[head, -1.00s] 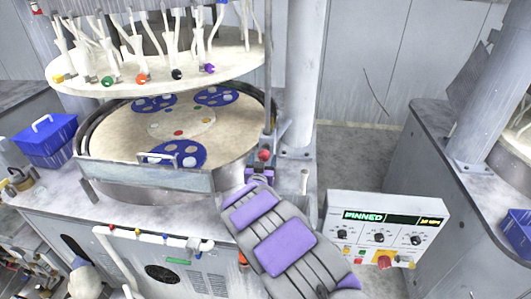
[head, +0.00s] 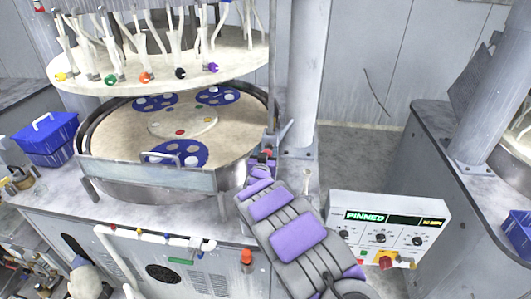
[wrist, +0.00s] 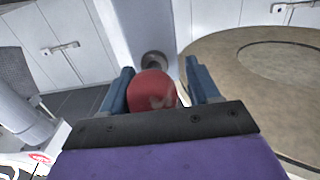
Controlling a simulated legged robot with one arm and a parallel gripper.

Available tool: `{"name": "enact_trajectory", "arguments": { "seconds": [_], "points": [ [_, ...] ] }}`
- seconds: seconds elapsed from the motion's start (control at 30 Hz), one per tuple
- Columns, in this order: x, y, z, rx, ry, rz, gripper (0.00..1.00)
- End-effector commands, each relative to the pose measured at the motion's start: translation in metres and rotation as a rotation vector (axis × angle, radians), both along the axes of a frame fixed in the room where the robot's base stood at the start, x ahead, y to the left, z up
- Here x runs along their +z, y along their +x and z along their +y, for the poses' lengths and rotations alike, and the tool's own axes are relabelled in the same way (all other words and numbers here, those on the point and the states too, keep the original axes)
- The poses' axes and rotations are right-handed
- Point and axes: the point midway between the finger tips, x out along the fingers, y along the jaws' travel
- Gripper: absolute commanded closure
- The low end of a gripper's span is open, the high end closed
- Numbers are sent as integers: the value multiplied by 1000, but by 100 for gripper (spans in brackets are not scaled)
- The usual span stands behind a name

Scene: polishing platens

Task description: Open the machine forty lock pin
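The lock pin's red ball knob (wrist: 151,91) sits between the two blue fingers of my gripper (wrist: 160,75) in the wrist view. The left finger is close to the knob; a narrow gap shows on the right, so the gripper looks open around it. A grey round part (wrist: 154,60) shows just beyond the knob. In the head view the red knob (head: 267,153) is at the right edge of the round platen (head: 115,125), by the post, with my purple and grey arm reaching up to it. The fingertips are too small to judge there. The control panel display (head: 367,216) reads PINNED.
A blue bin (head: 48,140) stands left of the platen. A metal guard (head: 150,177) runs along the platen's front. A pale column (head: 303,75) rises behind the knob, and a small upright post (head: 307,181) stands to its right. Another machine (head: 440,150) is at the right.

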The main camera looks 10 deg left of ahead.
Motion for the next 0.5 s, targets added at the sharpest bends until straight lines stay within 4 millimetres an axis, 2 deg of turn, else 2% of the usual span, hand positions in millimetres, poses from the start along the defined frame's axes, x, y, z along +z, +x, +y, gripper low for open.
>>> {"name": "enact_trajectory", "arguments": {
  "seconds": [0.07, 0.5],
  "points": [
    [1, 0, 0, 3, 1, -1, 52],
    [2, -1, 1, 2, 0, -4, 94]
  ]
}}
